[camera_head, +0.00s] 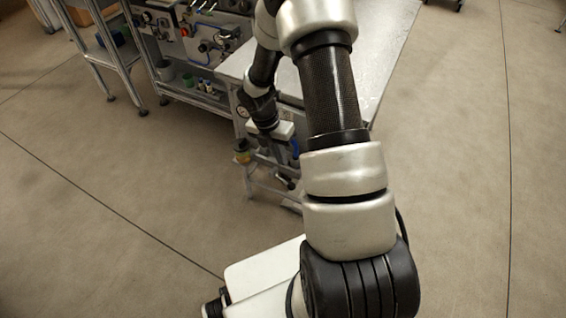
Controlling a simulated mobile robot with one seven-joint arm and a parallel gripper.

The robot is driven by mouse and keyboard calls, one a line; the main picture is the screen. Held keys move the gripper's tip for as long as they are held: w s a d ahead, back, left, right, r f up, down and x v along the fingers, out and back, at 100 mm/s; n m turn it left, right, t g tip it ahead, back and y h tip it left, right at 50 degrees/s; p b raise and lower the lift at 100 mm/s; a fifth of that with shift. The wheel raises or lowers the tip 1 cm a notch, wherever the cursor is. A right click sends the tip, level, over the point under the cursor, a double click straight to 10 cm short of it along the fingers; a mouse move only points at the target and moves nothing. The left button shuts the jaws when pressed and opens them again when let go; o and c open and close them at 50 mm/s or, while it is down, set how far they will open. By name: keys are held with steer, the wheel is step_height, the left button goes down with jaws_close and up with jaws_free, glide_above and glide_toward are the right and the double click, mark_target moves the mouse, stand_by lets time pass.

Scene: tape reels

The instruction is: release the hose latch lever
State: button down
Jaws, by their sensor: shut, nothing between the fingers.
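My arm rises from the bottom and bends back down at the top, left of its own thick link. Its dark wrist ends at my gripper (270,131), small in the picture beside the front left corner of the bench. The gripper is shut and holds nothing; its fingertips are hard to make out. Just below and to the right is a small fixture with a blue part (294,148) and dark parts (286,182). I cannot pick out the hose latch lever for certain, nor tell whether the gripper touches anything there.
A metal-topped bench (385,60) runs behind my arm. A yellowish round part (241,151) is left of the fixture. A panel with gauges and hoses (212,40) stands behind, and a metal rack (108,50) is at upper left. The floor at left and right is clear.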

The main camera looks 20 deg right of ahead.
mark_target(291, 184)
steer(key=b+x, duration=0.3)
steer(key=x, duration=0.9)
